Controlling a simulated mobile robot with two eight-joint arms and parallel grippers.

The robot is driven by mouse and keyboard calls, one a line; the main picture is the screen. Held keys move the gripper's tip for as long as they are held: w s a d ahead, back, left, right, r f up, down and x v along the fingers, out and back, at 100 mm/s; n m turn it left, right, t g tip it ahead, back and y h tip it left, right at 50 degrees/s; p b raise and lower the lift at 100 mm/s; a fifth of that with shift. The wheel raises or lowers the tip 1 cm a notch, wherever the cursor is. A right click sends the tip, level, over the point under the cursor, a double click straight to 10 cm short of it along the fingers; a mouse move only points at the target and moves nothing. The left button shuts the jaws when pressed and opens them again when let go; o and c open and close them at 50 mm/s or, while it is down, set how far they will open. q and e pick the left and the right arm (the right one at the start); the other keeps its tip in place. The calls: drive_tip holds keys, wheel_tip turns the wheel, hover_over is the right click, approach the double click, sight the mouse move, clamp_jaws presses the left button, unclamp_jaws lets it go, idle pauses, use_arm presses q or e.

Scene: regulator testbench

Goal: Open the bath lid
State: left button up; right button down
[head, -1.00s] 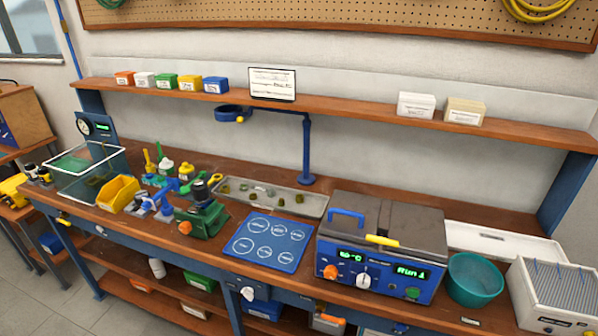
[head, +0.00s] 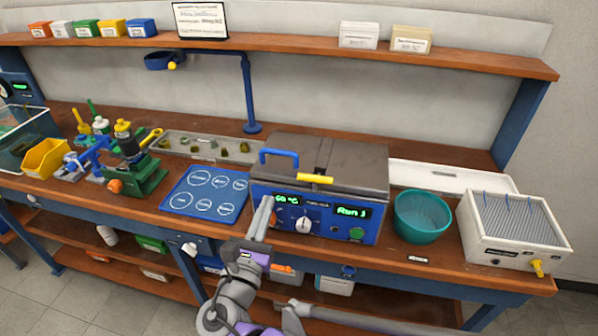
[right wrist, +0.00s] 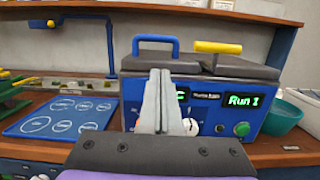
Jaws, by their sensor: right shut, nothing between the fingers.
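The blue bath (head: 370,228) stands on the bench with its dark grey lid (head: 345,160) down. The lid seems to be in two parts, with a blue handle (head: 278,155) on the left and a yellow handle (head: 315,179) near the front middle. Both handles also show in the right wrist view, blue (right wrist: 155,42) and yellow (right wrist: 219,47). My right gripper (head: 265,203) is shut and empty, upright in front of the bath's left front. In the right wrist view its fingers (right wrist: 158,75) overlap the front panel, below the blue handle. My left gripper is not in view.
A teal bowl (head: 422,217) and a white ridged box (head: 515,230) stand right of the bath. A blue mat with circles (head: 205,192) lies to its left. A white tray (head: 450,178) lies behind the bowl. The shelf (head: 300,48) runs above.

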sight(275, 175)
drive_tip(key=shift+n, duration=0.3)
drive_tip(key=x, duration=0.6)
drive_tip(key=a+r+x, duration=0.1)
drive_tip(key=x, duration=0.2)
drive_tip(key=shift+w+d+p, duration=0.15)
drive_tip(key=shift+w+p, duration=0.2)
drive_tip(key=shift+w, duration=0.1)
drive_tip(key=shift+r, duration=0.1)
